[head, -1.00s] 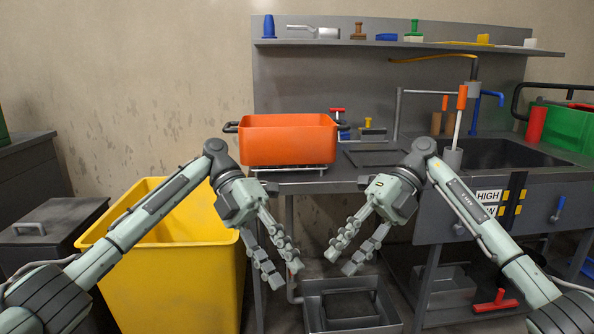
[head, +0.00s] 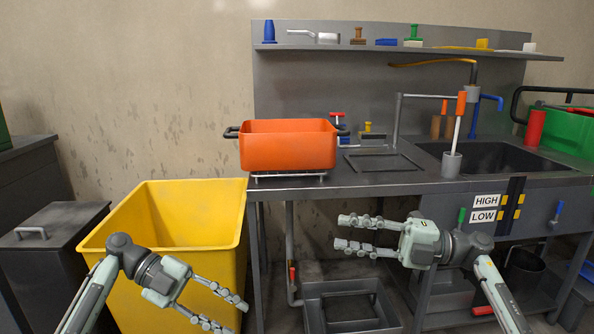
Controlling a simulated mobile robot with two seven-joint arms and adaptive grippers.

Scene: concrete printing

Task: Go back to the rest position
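My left gripper (head: 223,309) is low at the left, in front of the yellow bin. Its fingers are spread, point right and slightly down, and hold nothing. My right gripper (head: 340,233) is in front of the space under the counter, right of the middle. Its fingers point left, with a gap between them, and hold nothing. Both grippers are below the counter top and apart from each other.
A yellow bin (head: 125,290) stands at the left beside a dark lidded bin (head: 40,262). An orange pot (head: 288,146) sits on a rack on the grey counter (head: 352,183). A sink (head: 485,158) is at the right. A grey tray (head: 325,289) lies below.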

